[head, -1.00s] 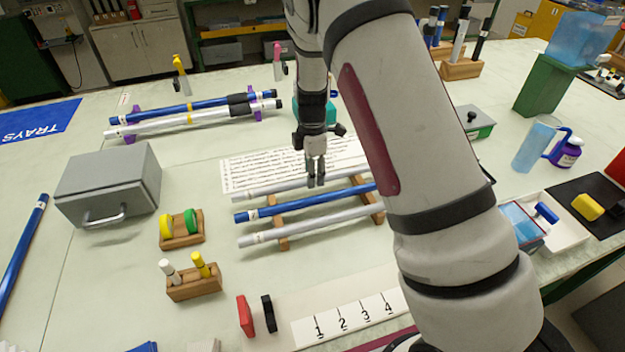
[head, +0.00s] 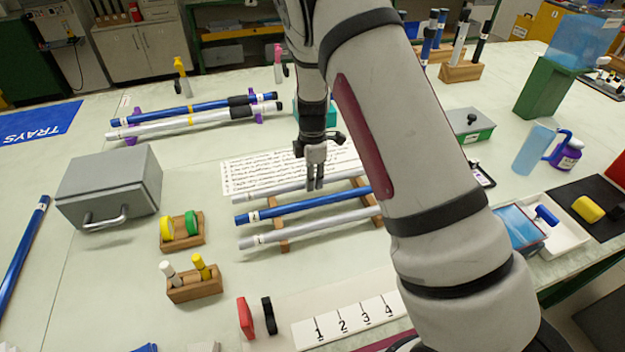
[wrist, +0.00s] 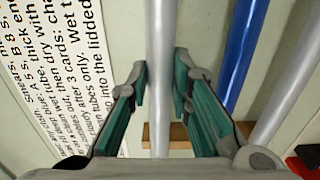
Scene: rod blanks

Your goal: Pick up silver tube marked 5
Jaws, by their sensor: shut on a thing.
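Three tubes lie side by side on a wooden rack (head: 283,246): a far silver tube (head: 270,190), a blue tube (head: 300,207) and a near silver tube (head: 320,228). Their labels are too small to read. My gripper (head: 316,186) points down at the far silver tube, with its fingers at the tube. In the wrist view the far silver tube (wrist: 160,40) runs between the two fingers of my gripper (wrist: 160,82), which is shut on it. The blue tube (wrist: 243,50) and near silver tube (wrist: 290,90) lie to the right. My arm hides the tubes' right ends.
A printed sheet (head: 250,172) lies just behind the rack. A grey box (head: 110,185) and wooden holders (head: 195,290) stand to the left. Another blue and silver tube pair (head: 150,125) rests on purple supports at the back left. A numbered strip (head: 350,322) lies in front.

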